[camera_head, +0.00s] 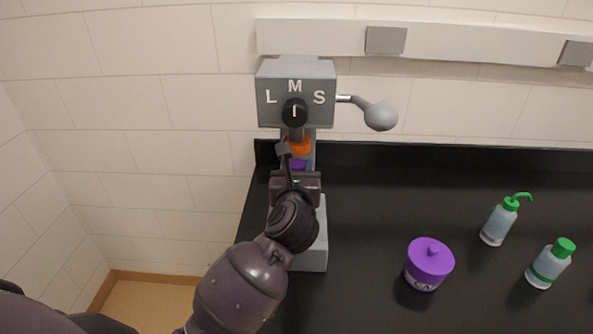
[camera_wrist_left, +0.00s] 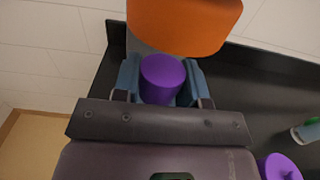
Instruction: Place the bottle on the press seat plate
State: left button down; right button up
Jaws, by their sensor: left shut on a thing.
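The bottle's purple cap (camera_head: 298,164) shows between the fingers of my left gripper (camera_head: 297,172), below the orange part (camera_head: 298,146) of the grey press (camera_head: 296,92). In the left wrist view the purple cap (camera_wrist_left: 162,78) sits between the two blue-grey fingers, with the orange part (camera_wrist_left: 185,25) just beyond it. My left gripper is shut on the bottle; its body is mostly hidden. The press's grey base (camera_head: 313,257) shows beside my arm. The seat plate is hidden behind my gripper, so I cannot tell whether the bottle touches it. My right gripper is out of view.
A purple-lidded jar (camera_head: 428,264), a green-nozzled wash bottle (camera_head: 499,220) and a green-capped bottle (camera_head: 549,263) stand right on the black counter (camera_head: 370,200). The press's lever knob (camera_head: 381,117) sticks out right. A wall rail (camera_head: 450,41) runs above.

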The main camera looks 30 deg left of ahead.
pick_arm(q)
jog(key=shift+f, duration=0.1)
jog(key=c, duration=0.7)
grip_release()
jog(key=shift+o, duration=0.2)
jog(key=shift+r, duration=0.2)
jog(key=b+v, duration=0.1)
jog(key=v, duration=1.1)
jog(key=shift+b, duration=0.35)
jog(key=shift+f, duration=0.1)
